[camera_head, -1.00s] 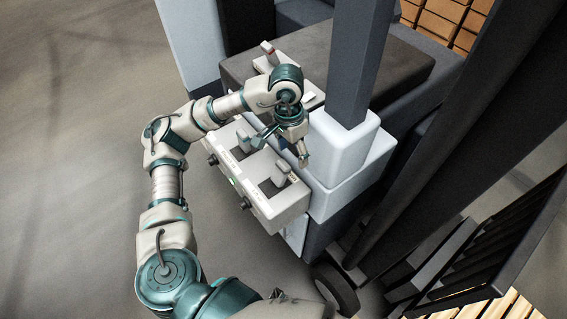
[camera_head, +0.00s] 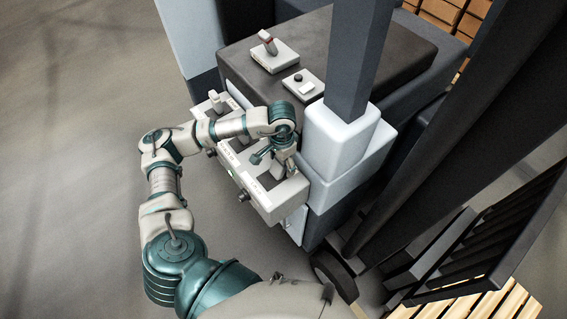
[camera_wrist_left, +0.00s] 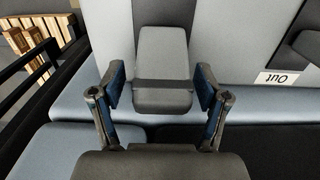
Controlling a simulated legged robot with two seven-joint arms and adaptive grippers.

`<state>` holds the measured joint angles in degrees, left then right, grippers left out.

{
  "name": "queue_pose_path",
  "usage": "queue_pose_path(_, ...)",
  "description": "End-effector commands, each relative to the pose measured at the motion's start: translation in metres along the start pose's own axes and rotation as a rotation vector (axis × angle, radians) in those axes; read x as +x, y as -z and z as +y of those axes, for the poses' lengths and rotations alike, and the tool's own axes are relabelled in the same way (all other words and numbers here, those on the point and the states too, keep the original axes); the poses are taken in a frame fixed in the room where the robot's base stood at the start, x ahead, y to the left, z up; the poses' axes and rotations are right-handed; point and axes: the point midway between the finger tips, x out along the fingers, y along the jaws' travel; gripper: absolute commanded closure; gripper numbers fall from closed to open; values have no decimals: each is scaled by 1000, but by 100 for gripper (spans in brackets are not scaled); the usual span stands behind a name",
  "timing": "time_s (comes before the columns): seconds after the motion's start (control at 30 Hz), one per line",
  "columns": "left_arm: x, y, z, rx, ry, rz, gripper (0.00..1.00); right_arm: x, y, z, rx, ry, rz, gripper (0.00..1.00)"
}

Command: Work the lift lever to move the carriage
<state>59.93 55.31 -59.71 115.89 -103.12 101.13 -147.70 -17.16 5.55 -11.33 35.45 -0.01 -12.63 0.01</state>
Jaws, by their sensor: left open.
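My left gripper (camera_head: 275,162) is over the near right end of the pale control panel (camera_head: 265,200). It is open, with its fingers pointing down. In the left wrist view a grey block-shaped lever (camera_wrist_left: 162,70) stands between the two open fingers (camera_wrist_left: 160,100), with a visible gap on each side. In the head view the gripper mostly hides this lever. Another lever (camera_head: 217,100) stands in the far left slot of the panel. The panel labels are too small to read in the head view. The black carriage grating (camera_head: 500,240) is at the lower right. My right gripper is not in view.
A grey post (camera_head: 357,60) rises close to the right of my gripper. A label reading "Out" (camera_wrist_left: 282,78) shows upside down. Open floor lies left.

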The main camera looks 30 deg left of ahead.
Motion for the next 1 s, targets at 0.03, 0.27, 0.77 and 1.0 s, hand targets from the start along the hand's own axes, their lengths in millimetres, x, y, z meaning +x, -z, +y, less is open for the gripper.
queue_pose_path(0.03, 5, -1, 0, -1, -1, -2, 25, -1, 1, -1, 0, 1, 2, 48)
queue_pose_path(0.27, 15, 1, 3, 0, 4, -4, 25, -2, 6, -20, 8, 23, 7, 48)
queue_pose_path(0.77, 14, 1, 4, 2, 1, -1, 100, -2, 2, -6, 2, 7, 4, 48)
queue_pose_path(1.0, 17, -2, 3, 0, 2, 34, 100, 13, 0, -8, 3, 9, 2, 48)
